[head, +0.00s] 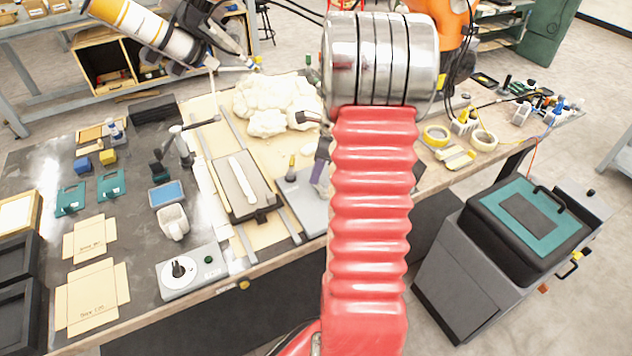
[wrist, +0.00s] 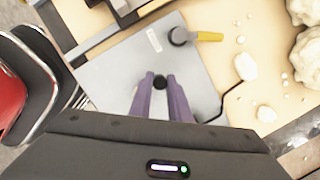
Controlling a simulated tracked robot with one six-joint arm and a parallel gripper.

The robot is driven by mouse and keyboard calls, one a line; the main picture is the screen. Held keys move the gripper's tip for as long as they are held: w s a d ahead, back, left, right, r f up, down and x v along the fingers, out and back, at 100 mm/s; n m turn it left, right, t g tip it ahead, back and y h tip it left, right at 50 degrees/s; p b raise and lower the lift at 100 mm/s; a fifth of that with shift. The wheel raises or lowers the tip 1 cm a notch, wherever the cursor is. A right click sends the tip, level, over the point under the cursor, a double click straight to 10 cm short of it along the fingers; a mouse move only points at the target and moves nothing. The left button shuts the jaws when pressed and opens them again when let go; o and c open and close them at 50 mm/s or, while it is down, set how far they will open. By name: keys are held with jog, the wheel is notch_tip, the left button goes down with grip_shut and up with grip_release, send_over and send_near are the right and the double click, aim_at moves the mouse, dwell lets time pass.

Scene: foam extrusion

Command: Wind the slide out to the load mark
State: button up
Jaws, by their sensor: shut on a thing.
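My gripper's two purple fingers (wrist: 161,98) are closed around a small black knob (wrist: 160,81) on a grey plate (wrist: 110,80) in the wrist view. In the head view my gripper (head: 321,168) is mostly hidden behind my red arm sleeve, and the grey plate (head: 304,200) lies below it. Left of the plate, a dark grey slide (head: 230,184) carrying a white foam strip (head: 242,180) sits between long metal rails (head: 243,245). A corner of the slide assembly (wrist: 125,12) shows at the top of the wrist view. I cannot make out a load mark.
A control box with a dial (head: 190,272) sits at the bench's front edge. A wheeled grey cabinet (head: 480,255) stands right.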

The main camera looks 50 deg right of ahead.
jog(key=o, duration=0.7)
jog(key=shift+s, duration=0.15)
jog(key=shift+d, duration=0.1)
jog(key=shift+c, duration=0.3)
